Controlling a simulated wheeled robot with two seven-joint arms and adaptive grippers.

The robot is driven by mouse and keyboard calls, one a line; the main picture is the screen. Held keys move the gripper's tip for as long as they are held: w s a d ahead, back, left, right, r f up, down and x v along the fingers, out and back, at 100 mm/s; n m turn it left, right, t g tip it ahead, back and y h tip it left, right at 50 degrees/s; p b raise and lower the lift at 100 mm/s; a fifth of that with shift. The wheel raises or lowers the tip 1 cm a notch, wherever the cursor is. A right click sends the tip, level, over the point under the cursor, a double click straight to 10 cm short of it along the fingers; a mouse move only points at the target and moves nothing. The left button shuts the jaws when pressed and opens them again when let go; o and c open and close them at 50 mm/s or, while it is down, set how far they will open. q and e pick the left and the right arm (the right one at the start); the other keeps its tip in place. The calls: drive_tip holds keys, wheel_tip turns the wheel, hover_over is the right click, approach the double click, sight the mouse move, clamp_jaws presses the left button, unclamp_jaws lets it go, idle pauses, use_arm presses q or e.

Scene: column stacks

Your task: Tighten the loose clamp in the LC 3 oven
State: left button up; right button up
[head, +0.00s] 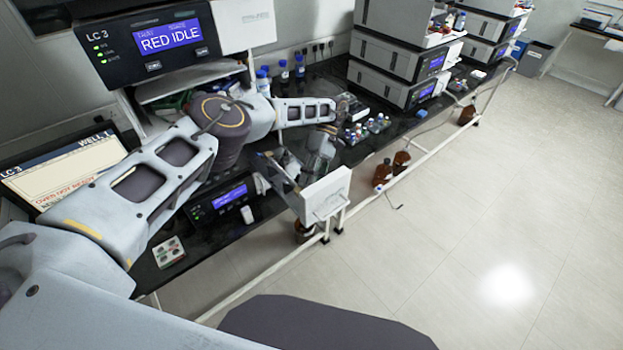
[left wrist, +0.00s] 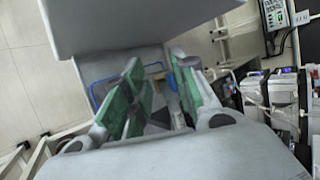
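The LC 3 unit (head: 152,42) shows "RED IDLE" on its blue display. A pale box-like panel (head: 326,196), perhaps the oven or its door, stands at the bench's front edge. My left gripper (head: 312,161) is just behind and above this panel. In the left wrist view its green-padded fingers (left wrist: 160,98) are apart, with a gap between them. Grey surfaces and a blue curved line (left wrist: 97,92) show close around the fingers. I cannot make out the loose clamp; the fingers and panel may hide it. My right gripper is not in view.
The monitor (head: 62,172) reads "OVEN NOT READY". A small box with buttons (head: 168,252) lies on the dark bench. Small vials (head: 362,130) and stacked instruments (head: 395,85) stand farther right. Brown bottles (head: 382,172) stand below the edge. The floor at right is clear.

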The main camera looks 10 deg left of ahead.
use_arm(q)
drive_tip(key=shift+w+a+r, duration=0.1)
drive_tip(key=shift+r, duration=0.15)
drive_tip(key=shift+r, duration=0.4)
wheel_tip(320, 180, up, 9)
idle(0.9)
